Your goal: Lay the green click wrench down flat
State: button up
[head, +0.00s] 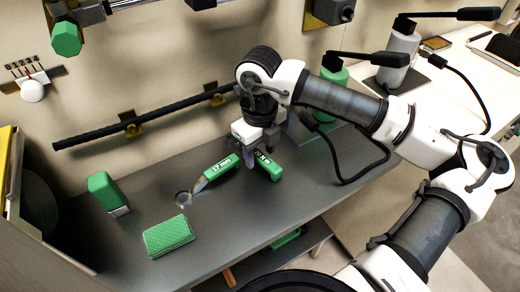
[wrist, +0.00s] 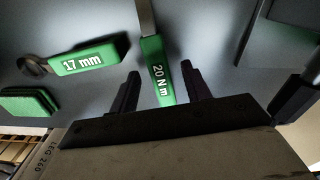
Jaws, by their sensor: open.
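The green click wrench (wrist: 157,68), marked 20 N m, has a green handle and a grey shaft that runs out of the top of the wrist view. In the head view its handle (head: 268,168) lies on the grey bench just below my gripper, and the shaft is hidden behind the gripper. My gripper (head: 262,150) is open. In the wrist view its two fingers (wrist: 162,74) stand on either side of the handle, with a gap on each side. The wrench looks flat on the bench; its far end is hidden.
A green 17 mm wrench (head: 221,167) lies just left of it. A green textured block (head: 169,236) and an upright green-topped item (head: 106,192) stand further left. A dark rail (head: 90,139) runs along the wall behind. A black cable loops at right.

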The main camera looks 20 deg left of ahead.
notch_tip(320, 180, up, 14)
jog(key=shift+f+b, duration=0.15)
jog(key=shift+b, duration=0.25)
dwell(0.7)
